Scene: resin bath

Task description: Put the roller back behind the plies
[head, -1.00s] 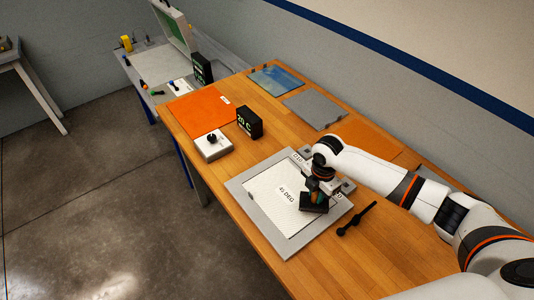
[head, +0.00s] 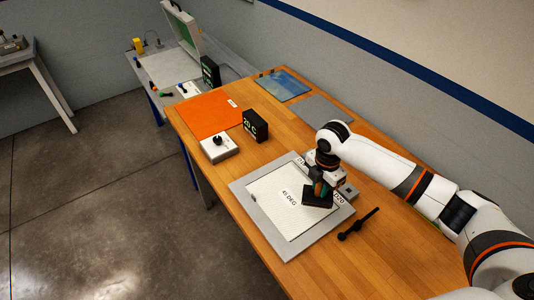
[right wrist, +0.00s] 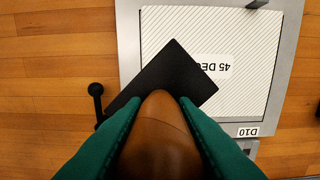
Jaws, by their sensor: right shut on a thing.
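My right gripper (head: 318,183) is shut on the brown handle (right wrist: 158,135) of a tool with a black rectangular head, which I take to be the roller (head: 318,197). In the right wrist view the black head (right wrist: 178,70) lies diagonally across the near corner of a white hatched ply sheet (head: 275,203) marked 45 DEG. I cannot tell whether it touches the sheet. The green finger pads are on both sides of the handle. The sheet lies in a grey frame (head: 243,205). My left gripper is out of view.
A black rod with a knob (head: 358,224) lies right of the frame. A small block (head: 347,190) stands at the frame's back right. A grey knob box (head: 219,147), a 20 C display (head: 255,125), an orange sheet (head: 208,113) and blue (head: 283,84) and grey (head: 322,109) sheets lie farther back.

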